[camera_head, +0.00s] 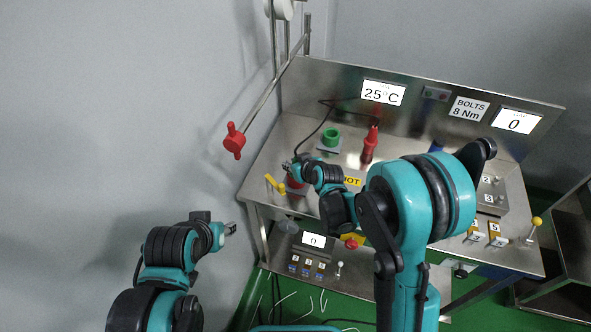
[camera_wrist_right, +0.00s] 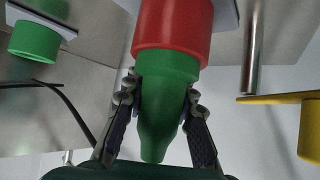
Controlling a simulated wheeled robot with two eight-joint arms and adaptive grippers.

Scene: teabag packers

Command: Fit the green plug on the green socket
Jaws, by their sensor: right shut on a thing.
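The green plug (camera_wrist_right: 163,115) is in my right gripper (camera_wrist_right: 162,112), its fingers shut on both sides of it. Its wide end meets the red socket (camera_wrist_right: 172,32) in the right wrist view; I cannot tell how far it sits inside. The red socket (camera_head: 295,183) is partly hidden by my right gripper (camera_head: 291,166) in the head view. The green socket (camera_head: 331,137) stands empty on its plate behind the gripper, and also shows in the right wrist view (camera_wrist_right: 35,41). My left gripper (camera_head: 230,229) is off the bench at left, apart from everything; its jaws are too small to read.
A red plug (camera_head: 370,146) stands upright right of the green socket. A black cable (camera_head: 316,131) runs over the bench to the right gripper. A yellow lever (camera_head: 274,184) is left of the red socket. A red valve handle (camera_head: 234,140) hangs at the left.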

